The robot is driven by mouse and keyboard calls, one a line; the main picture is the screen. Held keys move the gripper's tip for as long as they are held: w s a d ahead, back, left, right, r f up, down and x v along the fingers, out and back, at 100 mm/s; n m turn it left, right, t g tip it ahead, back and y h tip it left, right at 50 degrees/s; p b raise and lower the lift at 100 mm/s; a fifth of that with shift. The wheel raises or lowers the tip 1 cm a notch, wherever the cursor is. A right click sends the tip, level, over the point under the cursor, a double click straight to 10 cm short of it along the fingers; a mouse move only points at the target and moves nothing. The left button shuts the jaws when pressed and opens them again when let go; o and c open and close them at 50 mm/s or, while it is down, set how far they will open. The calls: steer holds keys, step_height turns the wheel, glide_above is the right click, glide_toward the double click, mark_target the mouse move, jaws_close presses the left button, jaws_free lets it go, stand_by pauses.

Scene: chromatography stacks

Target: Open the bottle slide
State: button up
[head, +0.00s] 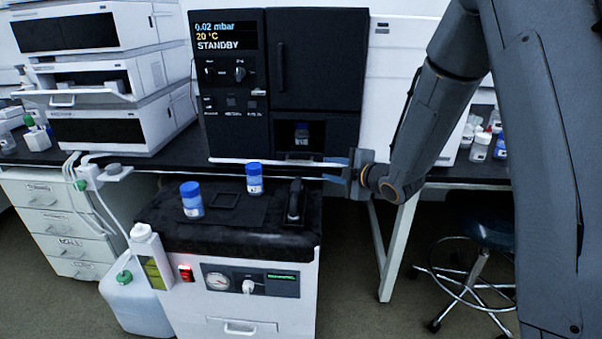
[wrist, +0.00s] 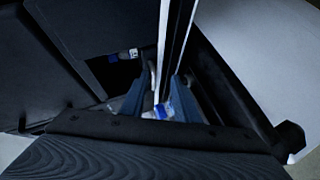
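A black instrument (head: 235,125) with a lit display reading STANDBY stands on the bench. Its lower opening holds a small blue-capped bottle (head: 301,133), with a pale metallic piece (head: 301,156) below it that may be the slide's front. A long white edge (head: 255,161) runs along the instrument's base. My gripper (head: 336,170) is at the right end of this edge, its blue fingertips apart and pointing left. In the wrist view, my gripper's fingers (wrist: 160,98) stand either side of pale strips (wrist: 162,50). Whether they touch anything is unclear.
Two blue-capped bottles stand on the black-topped cart (head: 225,236) in front, beside a dark upright handle (head: 295,200). White stacked modules (head: 105,75) stand left. A stool (head: 480,260) is at right.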

mark_target(299, 162)
steer(key=shift+w+a+f+n+y+b, duration=0.1)
steer(key=shift+w+a+f+n+y, duration=0.15)
steer(key=shift+w+a+n+y, duration=0.7)
steer(key=shift+w+a+f+n+y+b, duration=0.15)
steer(key=shift+w+a+f+n, duration=0.15)
steer(key=shift+w+a, duration=1.35)
steer(key=shift+w+a+f+n+y+b, duration=0.1)
steer(key=shift+w+a+f+n+y, duration=0.3)
steer(key=shift+a, duration=1.65)
steer(key=shift+r, duration=0.15)
jaws_close()
